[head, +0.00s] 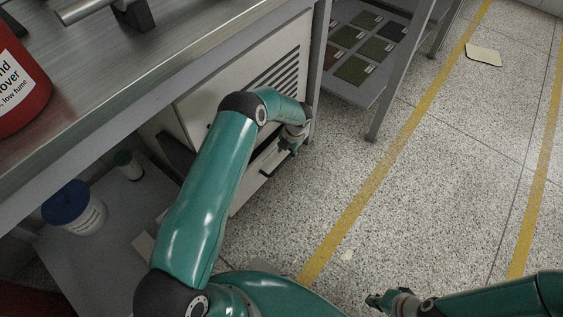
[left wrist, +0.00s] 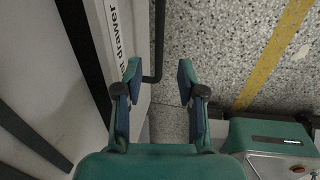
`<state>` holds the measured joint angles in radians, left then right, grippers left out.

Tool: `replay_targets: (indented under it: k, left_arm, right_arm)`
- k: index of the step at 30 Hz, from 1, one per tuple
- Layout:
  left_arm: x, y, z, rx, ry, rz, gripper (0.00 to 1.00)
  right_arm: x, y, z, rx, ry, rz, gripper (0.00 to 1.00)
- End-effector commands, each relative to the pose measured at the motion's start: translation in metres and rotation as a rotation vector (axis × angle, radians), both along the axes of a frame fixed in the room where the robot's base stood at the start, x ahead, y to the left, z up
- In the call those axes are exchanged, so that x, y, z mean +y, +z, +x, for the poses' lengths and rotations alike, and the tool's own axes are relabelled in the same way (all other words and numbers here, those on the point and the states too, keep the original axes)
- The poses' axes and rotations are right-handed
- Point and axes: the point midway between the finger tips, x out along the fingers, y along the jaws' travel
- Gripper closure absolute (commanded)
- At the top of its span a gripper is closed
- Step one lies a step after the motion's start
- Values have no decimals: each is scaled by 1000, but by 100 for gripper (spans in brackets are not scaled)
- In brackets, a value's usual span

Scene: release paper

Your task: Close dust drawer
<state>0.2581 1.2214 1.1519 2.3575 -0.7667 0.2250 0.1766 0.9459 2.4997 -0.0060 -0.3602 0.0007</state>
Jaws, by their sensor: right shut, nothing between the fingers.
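The dust drawer (head: 242,194) is low in the light grey cabinet under the bench, with a dark gap above its front; how far it stands out is hard to tell. Its dark bar handle (head: 268,171) also shows in the left wrist view (left wrist: 158,45), beside a label (left wrist: 115,28) ending in "drawer". My left gripper (head: 293,142) is at the drawer front, just above the handle in the head view. In the left wrist view its fingers (left wrist: 158,80) are apart, with the handle seen between them; contact cannot be told. My right gripper (head: 377,300) is shut and empty over the floor.
The steel bench top (head: 150,85) overhangs the cabinet, with a red container (head: 20,85) on it. A blue-lidded tub (head: 75,208) and a green-capped jar (head: 128,165) stand on the lower shelf. A rack (head: 350,92) holds sample squares. Speckled floor (head: 440,190) lies open to the right.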

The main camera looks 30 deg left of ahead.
Motion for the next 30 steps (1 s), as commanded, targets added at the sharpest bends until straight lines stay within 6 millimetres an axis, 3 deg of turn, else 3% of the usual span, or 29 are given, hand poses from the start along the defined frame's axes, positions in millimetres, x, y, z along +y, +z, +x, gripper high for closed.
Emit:
replay_targets:
  k: [1, 3, 9, 15, 24, 26, 30]
  left_arm:
    - [3, -16, -1, 2, 1, 0, 61]
    - [6, -30, -1, 3, 2, 0, 61]
    - [13, -62, -1, 1, 5, 0, 61]
    - [17, -76, -1, 0, 5, 0, 61]
    - [18, -77, -1, 0, 6, 0, 61]
    - [18, -77, -1, 0, 6, 0, 67]
    - [19, -77, -1, 0, 6, 0, 91]
  right_arm:
    - [0, -8, 0, 0, 0, 0, 100]
    - [0, -12, 0, 0, 0, 0, 100]
    - [0, -23, 0, 0, 0, 0, 100]
    - [0, -27, 0, 0, 0, 0, 100]
    - [0, -27, 0, 0, 0, 0, 100]
    - [0, -27, 0, 0, 0, 0, 100]
    - [0, -27, 0, 0, 0, 0, 100]
